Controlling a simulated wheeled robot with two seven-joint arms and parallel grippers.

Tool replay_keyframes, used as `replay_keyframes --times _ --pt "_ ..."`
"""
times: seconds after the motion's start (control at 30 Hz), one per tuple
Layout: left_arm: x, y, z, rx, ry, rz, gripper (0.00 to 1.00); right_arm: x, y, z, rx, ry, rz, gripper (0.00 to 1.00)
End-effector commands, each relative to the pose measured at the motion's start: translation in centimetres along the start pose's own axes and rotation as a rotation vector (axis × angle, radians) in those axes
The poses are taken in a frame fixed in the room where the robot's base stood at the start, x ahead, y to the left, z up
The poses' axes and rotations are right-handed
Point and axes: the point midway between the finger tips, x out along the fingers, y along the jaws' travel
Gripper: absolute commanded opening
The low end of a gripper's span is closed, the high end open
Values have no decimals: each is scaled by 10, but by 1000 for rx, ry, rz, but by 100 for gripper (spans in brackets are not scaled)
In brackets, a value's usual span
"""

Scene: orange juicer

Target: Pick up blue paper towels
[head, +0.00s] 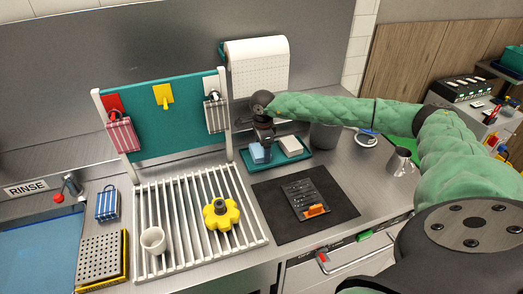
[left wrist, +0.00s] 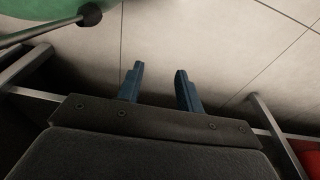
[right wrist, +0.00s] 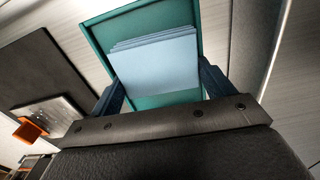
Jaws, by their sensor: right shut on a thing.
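The blue paper towels (head: 258,153) are a small light-blue stack at the left end of a teal tray (head: 277,177) in the head view. In the right wrist view, the blue paper towels (right wrist: 155,65) lie between the fingers of my right gripper (right wrist: 160,95). My right gripper (head: 262,143) points down at the tray and is shut on the towels. I cannot tell whether the stack is clear of the tray. My left gripper (left wrist: 158,85) is open and empty in the left wrist view, over pale floor, and is outside the head view.
A white stack (head: 291,146) sits on the tray's right side. A paper roll (head: 257,65) hangs behind. A dark mat (head: 306,200) lies in front, and a white drying rack (head: 170,220) with a yellow piece (head: 220,213) stands left. A metal pitcher (head: 400,162) stands right.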

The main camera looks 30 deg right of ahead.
Motion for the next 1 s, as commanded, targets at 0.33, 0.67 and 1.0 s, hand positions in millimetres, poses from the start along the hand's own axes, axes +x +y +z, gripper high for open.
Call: replay_keyframes --times 0.33,0.67,1.0 --pt "-27 12 -17 -9 -16 16 36 -24 -1 0 0 -2 -3 60" --pt "-93 26 -44 -23 -51 40 36 -63 36 -32 0 2 -2 60" --pt "-168 33 -83 -23 -43 53 36 -93 72 -61 1 2 -1 60"
